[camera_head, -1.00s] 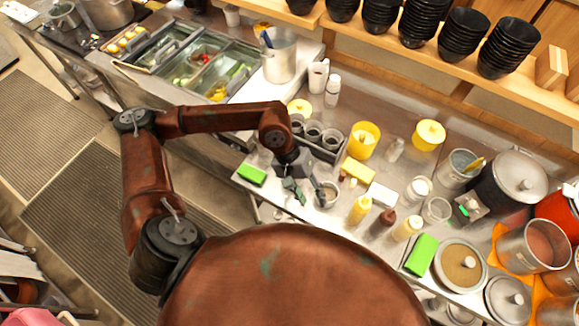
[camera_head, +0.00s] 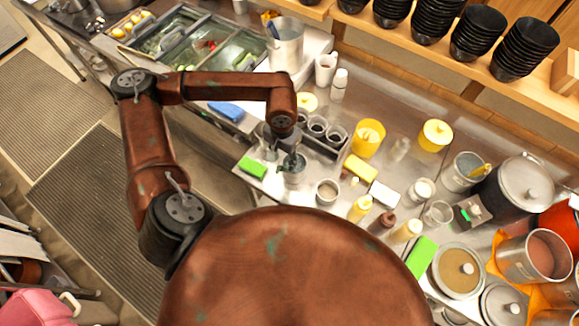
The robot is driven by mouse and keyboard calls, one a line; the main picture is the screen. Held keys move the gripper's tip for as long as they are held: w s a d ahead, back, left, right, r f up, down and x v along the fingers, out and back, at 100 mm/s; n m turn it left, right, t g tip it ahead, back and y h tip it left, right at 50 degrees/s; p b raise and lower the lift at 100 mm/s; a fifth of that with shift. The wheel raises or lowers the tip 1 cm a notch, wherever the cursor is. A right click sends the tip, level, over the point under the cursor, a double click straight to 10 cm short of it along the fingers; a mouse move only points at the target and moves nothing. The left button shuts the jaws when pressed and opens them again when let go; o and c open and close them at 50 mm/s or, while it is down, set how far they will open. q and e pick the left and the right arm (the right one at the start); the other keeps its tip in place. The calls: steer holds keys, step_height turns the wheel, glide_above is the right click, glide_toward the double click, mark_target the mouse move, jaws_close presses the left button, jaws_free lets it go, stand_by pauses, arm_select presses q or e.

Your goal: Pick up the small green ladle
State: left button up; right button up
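My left gripper (camera_head: 281,153) points down over the near counter, its dark fingers just above a small grey metal cup (camera_head: 294,178). The fingers are small and dark, so I cannot tell whether they are apart or hold something. I cannot make out a small green ladle for certain; dark green shapes at the cup blend with the fingers. A second small cup (camera_head: 327,191) stands to the right of the gripper. My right gripper is not in view.
A green block (camera_head: 252,167) lies left of the gripper. Dark cups (camera_head: 317,127) stand in a holder behind it. A yellow block (camera_head: 360,169), a white block (camera_head: 384,194) and a yellow bottle (camera_head: 360,208) are to the right. A tall metal pot (camera_head: 285,46) stands farther back.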

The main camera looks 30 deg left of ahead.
arm_select(q)
step_height(320, 180, down, 2)
steer(key=shift+d+f+p, duration=0.1)
steer(key=shift+p, duration=0.4)
step_height(320, 180, down, 2)
steer(key=shift+f+p, duration=0.1)
steer(key=shift+p, duration=0.2)
steer(key=shift+f, duration=0.45)
steer(key=c, duration=0.5)
jaws_close()
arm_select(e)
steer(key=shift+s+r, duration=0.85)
